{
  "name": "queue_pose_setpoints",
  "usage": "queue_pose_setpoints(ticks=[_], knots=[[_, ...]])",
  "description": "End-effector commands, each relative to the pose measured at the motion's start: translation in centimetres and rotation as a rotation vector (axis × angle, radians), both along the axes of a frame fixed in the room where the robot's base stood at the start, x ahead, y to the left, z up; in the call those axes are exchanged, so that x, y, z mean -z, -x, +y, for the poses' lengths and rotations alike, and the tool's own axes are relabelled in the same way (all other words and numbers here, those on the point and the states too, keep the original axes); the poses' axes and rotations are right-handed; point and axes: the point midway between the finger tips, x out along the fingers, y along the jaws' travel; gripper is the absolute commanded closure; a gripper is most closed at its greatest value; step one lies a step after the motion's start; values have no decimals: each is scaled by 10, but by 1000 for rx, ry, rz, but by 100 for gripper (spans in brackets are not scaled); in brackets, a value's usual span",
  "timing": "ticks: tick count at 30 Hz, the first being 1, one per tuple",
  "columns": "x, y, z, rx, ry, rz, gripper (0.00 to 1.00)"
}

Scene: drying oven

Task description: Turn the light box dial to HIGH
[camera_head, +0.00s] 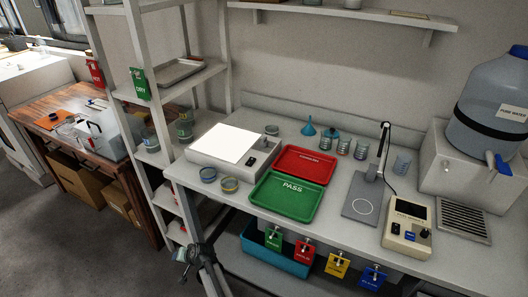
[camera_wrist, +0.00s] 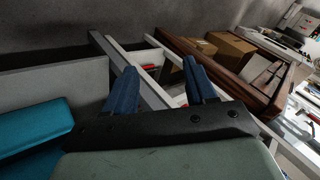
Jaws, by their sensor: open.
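The light box (camera_head: 233,149) is a pale, low box with a bright white lit panel (camera_head: 222,142). It sits at the left end of the lab bench in the head view. Small dark controls (camera_head: 264,144) show on its right-hand strip; the dial's setting is too small to read. My gripper (camera_wrist: 160,85) is open and empty, with two blue fingers apart in the wrist view. In the head view my gripper (camera_head: 183,255) is low, in front of the bench's left end, below and apart from the light box. The light box does not show in the wrist view.
Two glass dishes (camera_head: 229,184) stand in front of the light box. A green PASS tray (camera_head: 286,197) and a red tray (camera_head: 305,165) lie to its right. A white shelf rack (camera_head: 150,110) stands close on its left. A teal bin (camera_head: 275,250) sits below the bench.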

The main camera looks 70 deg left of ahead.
Motion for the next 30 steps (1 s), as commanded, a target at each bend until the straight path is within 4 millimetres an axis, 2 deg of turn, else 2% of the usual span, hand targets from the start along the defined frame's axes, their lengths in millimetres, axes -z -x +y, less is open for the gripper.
queue_pose_setpoints(ticks=[1, 3, 5, 12, 17, 22, 26, 29, 30], knots=[[-21, 26, 18, -46, -27, 2, 44], [-47, 45, 35, -102, -58, -4, 44], [-70, 53, 49, -152, -84, -14, 44], [-167, 54, 99, -355, -182, -85, 44], [-235, 48, 127, -490, -251, -137, 44], [-308, 31, 152, -636, -322, -209, 44], [-362, -2, 168, -752, -365, -286, 44], [-403, -44, 180, -855, -378, -366, 44], [-419, -67, 186, -902, -375, -408, 44]])
